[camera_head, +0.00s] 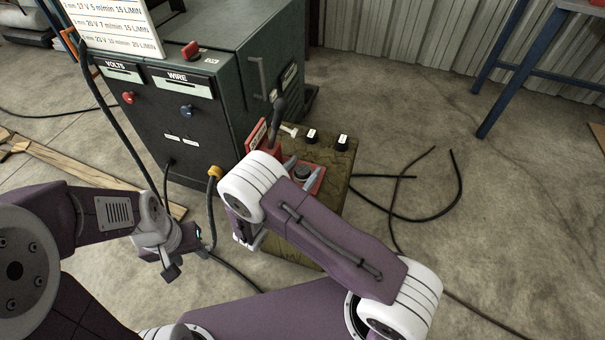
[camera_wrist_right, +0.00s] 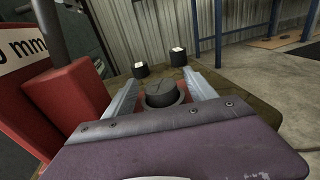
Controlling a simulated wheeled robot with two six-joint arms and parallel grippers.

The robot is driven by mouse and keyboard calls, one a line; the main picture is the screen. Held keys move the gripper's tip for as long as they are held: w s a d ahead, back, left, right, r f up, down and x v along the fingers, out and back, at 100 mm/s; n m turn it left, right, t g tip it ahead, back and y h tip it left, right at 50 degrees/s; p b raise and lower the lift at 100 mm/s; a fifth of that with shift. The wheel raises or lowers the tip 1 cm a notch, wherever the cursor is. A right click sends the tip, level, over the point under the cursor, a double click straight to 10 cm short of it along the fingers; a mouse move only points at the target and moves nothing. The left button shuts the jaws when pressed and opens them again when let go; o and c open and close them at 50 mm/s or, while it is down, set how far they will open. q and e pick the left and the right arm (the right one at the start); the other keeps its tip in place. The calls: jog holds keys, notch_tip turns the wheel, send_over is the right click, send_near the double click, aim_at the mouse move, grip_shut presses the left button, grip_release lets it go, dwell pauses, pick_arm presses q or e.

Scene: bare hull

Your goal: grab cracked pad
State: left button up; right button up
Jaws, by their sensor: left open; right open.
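The pad, a dark round piece with a line across its top, sits on a red plate (camera_head: 318,185). It shows between my right fingers in the head view (camera_head: 302,172) and the right wrist view (camera_wrist_right: 162,92). My right gripper (camera_wrist_right: 163,78) is open, with one finger on each side of the pad; I cannot tell whether they touch it. My left gripper (camera_head: 171,268) is open and empty at lower left, above the floor and away from the pad.
Two black pieces with white tops (camera_head: 312,135) (camera_head: 343,141) stand behind on the worn box top (camera_head: 338,160). A red block with a sign (camera_wrist_right: 68,98) stands close left of my right gripper. A welding machine (camera_head: 190,110) is at left. Cables lie on the floor.

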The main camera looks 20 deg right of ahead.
aim_at(305, 170)
grip_shut()
jog(key=r+p, duration=0.2)
jog(key=r, duration=0.1)
jog(key=r+p, duration=0.1)
jog(key=r, duration=0.1)
jog(key=shift+s+d+r, duration=0.1)
jog(key=shift+s+d, duration=0.25)
jog(key=s+d+r+p, duration=0.3)
jog(key=s+d+r, duration=0.3)
jog(key=s+d, duration=0.1)
jog(key=shift+d, duration=0.55)
